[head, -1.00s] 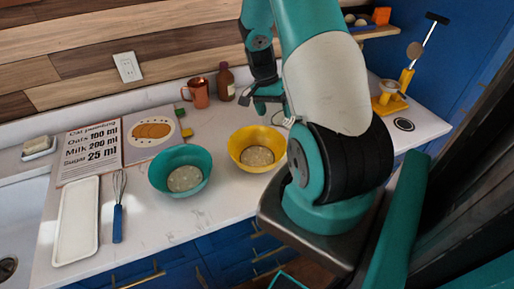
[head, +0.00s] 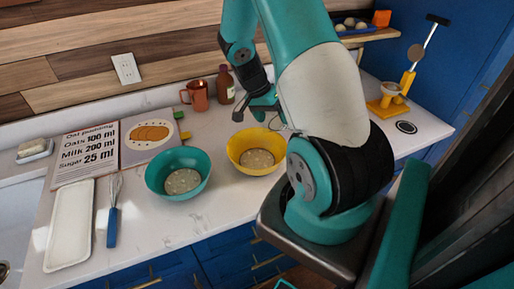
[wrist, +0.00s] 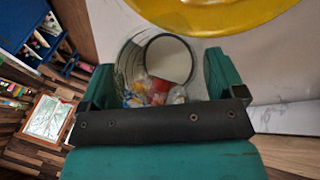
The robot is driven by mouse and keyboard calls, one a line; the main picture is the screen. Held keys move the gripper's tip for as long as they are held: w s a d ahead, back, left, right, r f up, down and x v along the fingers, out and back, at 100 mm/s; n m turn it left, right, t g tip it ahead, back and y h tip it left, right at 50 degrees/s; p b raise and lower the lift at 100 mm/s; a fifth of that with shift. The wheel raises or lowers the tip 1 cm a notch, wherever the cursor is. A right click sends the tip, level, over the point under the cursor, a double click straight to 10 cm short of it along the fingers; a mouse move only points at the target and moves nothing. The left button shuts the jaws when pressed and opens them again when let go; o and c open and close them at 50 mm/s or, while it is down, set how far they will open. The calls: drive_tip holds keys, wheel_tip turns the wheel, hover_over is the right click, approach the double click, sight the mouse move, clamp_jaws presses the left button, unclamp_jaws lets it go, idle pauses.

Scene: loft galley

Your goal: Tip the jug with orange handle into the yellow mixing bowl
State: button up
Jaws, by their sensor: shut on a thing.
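The yellow mixing bowl (head: 238,158) stands on the counter with pale, grainy contents in it; its rim also shows at the top of the wrist view (wrist: 215,22). My gripper (head: 258,110) is above the bowl's far side in the head view. In the wrist view my gripper (wrist: 160,85) is shut on a clear, see-through vessel (wrist: 128,58), which appears to be the jug. It is beside the bowl in that view. I cannot make out its orange handle or its tilt; my jaws and arm hide much of it.
A teal bowl (head: 160,186) with similar contents is left of the yellow one. A whisk (head: 112,225), white tray (head: 70,225) and recipe board (head: 85,155) lie further left. A copper mug (head: 198,97) and brown bottle (head: 225,88) stand behind.

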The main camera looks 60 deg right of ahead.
sight(268, 126)
drive_tip(key=shift+f+h, duration=0.2)
drive_tip(key=shift+h, duration=0.1)
drive_tip(key=shift+w+a+r+g+h+b, duration=0.1)
drive_tip(key=shift+a+r+g+h+b, duration=0.2)
drive_tip(key=shift+h+b, duration=0.45)
drive_tip(key=shift+w+a+f+m+g+h+b, duration=0.15)
drive_tip(key=shift+a+f+h+b, duration=0.25)
drive_tip(key=shift+a+b, duration=0.25)
drive_tip(key=shift+w+a+f+m+g+h+b, duration=0.15)
drive_tip(key=shift+a+f+h+b, duration=0.15)
drive_tip(key=shift+a+h+b, duration=0.25)
idle(0.8)
drive_tip(key=shift+a+r+h+b, duration=0.1)
drive_tip(key=shift+a+h+b, duration=0.2)
drive_tip(key=shift+h+b, duration=0.3)
idle(0.4)
